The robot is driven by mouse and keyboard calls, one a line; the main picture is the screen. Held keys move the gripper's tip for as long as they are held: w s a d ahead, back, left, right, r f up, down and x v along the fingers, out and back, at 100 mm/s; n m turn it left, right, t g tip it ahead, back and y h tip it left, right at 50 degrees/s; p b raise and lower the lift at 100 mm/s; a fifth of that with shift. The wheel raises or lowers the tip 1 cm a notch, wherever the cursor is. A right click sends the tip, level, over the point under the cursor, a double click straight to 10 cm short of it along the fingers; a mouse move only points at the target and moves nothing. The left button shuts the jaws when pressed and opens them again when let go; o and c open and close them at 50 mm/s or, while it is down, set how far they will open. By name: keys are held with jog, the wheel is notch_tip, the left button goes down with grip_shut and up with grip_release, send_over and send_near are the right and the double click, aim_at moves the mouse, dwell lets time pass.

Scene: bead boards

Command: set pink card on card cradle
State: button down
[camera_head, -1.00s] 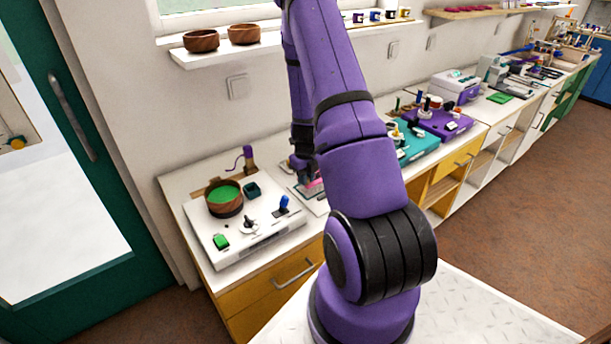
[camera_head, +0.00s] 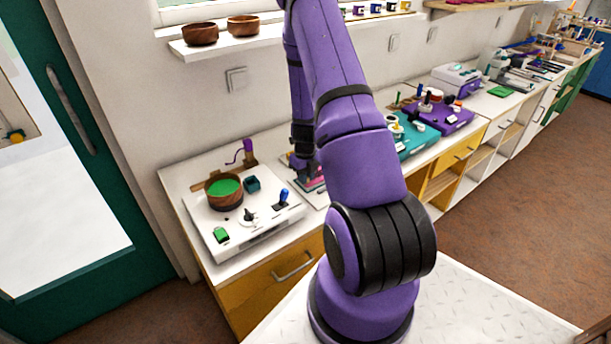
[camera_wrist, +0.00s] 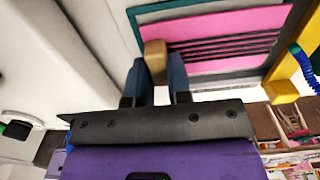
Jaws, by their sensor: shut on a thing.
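My gripper (camera_wrist: 157,66) is shut on a small tan block (camera_wrist: 155,52) in the wrist view, one dark blue finger on each side. A pink flat piece with several dark stripes (camera_wrist: 235,22) lies beyond the fingertips, edged in teal and grey. I cannot tell whether the tan block is joined to it, or which part is card and which is cradle. In the head view my gripper (camera_head: 304,170) is low over the counter, with a bit of pink (camera_head: 317,184) below it. My arm hides much of that spot.
A white console (camera_head: 245,225) with a wooden bowl (camera_head: 224,196) stands left of my gripper. Teal (camera_head: 416,144) and purple (camera_head: 446,120) boards stand to the right. A yellow part (camera_wrist: 281,91) and blue coiled cord (camera_wrist: 304,66) are close by in the wrist view.

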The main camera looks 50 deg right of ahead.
jog(key=shift+f, duration=0.5)
dwell(0.3)
jog(key=c, duration=1)
grip_release()
jog(key=shift+r, duration=0.15)
jog(key=shift+r, duration=3.4)
